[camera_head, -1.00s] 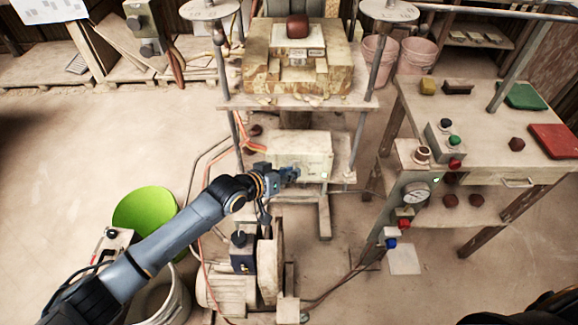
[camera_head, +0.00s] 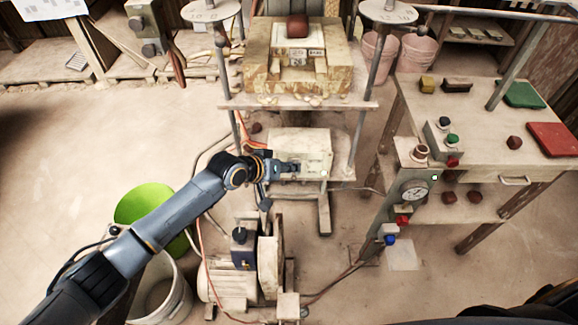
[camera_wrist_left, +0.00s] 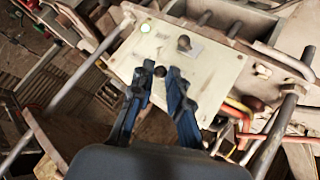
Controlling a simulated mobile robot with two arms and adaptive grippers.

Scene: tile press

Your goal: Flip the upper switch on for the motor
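A pale control box (camera_head: 312,145) sits on the shelf under the press. In the left wrist view its flat panel (camera_wrist_left: 212,72) faces me, with one dark knob (camera_wrist_left: 184,43) farther off and a second dark knob (camera_wrist_left: 160,71) nearer. A small round lamp (camera_wrist_left: 145,27) on the panel looks lit. My left gripper (camera_head: 290,167) is at the box face. In the left wrist view its blue-grey fingers (camera_wrist_left: 162,72) are apart, with the nearer knob between their tips. I cannot tell whether they touch it. My right gripper is out of view.
The motor (camera_head: 228,287) and its wheel stand below my left arm. A green bin (camera_head: 140,203) is at the left. The press posts flank the box.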

